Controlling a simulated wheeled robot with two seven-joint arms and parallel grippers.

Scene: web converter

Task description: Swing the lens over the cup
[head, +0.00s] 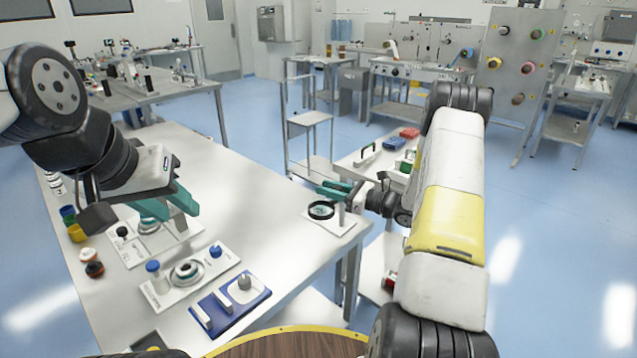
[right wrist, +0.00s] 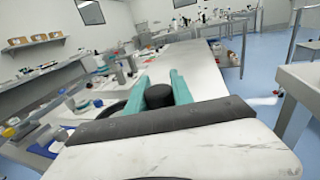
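The lens, a black ring (head: 321,210) with a clear middle, is on a small stand with a white base (head: 337,226) at the table's right corner. My right gripper (head: 333,189) is just above and behind the ring, its teal fingers apart. In the right wrist view, a black round knob (right wrist: 158,96) sits between the teal fingers; I cannot tell whether they touch it. I cannot single out the cup with certainty. My left gripper (head: 170,207) is open and empty above the left part of the table.
A blue tray (head: 229,309), a white plate with a blue-capped bottle (head: 153,268) and several coloured pots (head: 76,233) occupy the near left of the table (head: 262,205). Its middle is bare. A side table with red and blue boxes (head: 394,143) stands beyond my right gripper.

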